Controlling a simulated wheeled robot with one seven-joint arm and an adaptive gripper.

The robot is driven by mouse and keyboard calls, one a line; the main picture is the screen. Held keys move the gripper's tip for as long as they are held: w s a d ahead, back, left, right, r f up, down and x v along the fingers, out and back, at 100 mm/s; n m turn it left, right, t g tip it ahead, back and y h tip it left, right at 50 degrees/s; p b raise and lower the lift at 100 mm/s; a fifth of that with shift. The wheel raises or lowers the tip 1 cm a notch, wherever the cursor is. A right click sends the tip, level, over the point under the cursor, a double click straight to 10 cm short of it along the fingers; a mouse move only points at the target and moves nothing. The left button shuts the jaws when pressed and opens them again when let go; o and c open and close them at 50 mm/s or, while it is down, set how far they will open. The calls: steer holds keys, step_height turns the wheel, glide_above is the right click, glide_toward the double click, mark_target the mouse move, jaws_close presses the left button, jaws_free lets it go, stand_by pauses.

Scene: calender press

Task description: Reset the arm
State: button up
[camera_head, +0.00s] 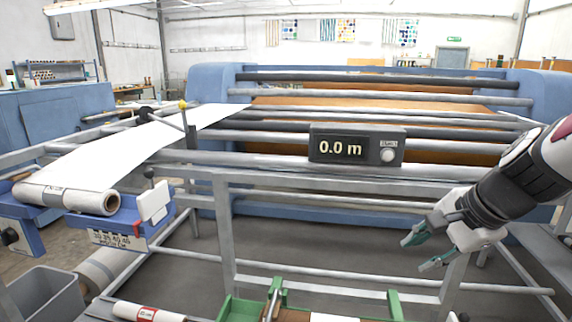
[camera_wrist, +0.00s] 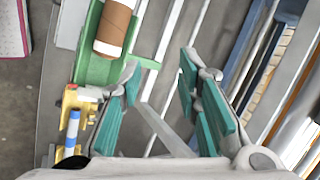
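My gripper (camera_head: 430,252) is at the right in the head view, in front of the press frame's rails. Its green-padded fingers are spread apart with nothing between them. In the wrist view my gripper (camera_wrist: 160,98) is also open and empty, with the floor and grey rails behind the gap. My arm comes in from the right edge of the head view and reaches down and to the left.
A counter box (camera_head: 357,147) reading 0.0 m sits on the rails. A paper roll (camera_head: 70,197) rests on a blue holder at left. Green cradles (camera_head: 394,305) stand at the bottom. The wrist view shows a brown core (camera_wrist: 115,27) and a yellow fixture (camera_wrist: 73,115).

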steer(key=s+a+r+n+h+p, duration=0.1)
steer(key=s+a+r+n, duration=0.2)
steer(key=s+n, duration=0.5)
steer(key=s+a+r+n+g+h+p, duration=0.1)
steer(key=s+a+n, duration=0.4)
steer(key=s, duration=0.7)
step_height(320, 180, up, 2)
steer(key=n+p, duration=0.1)
steer(key=n, duration=0.1)
steer(key=shift+s+n+g, duration=0.15)
steer(key=shift+n+g, duration=0.15)
steer(key=shift+n, duration=0.1)
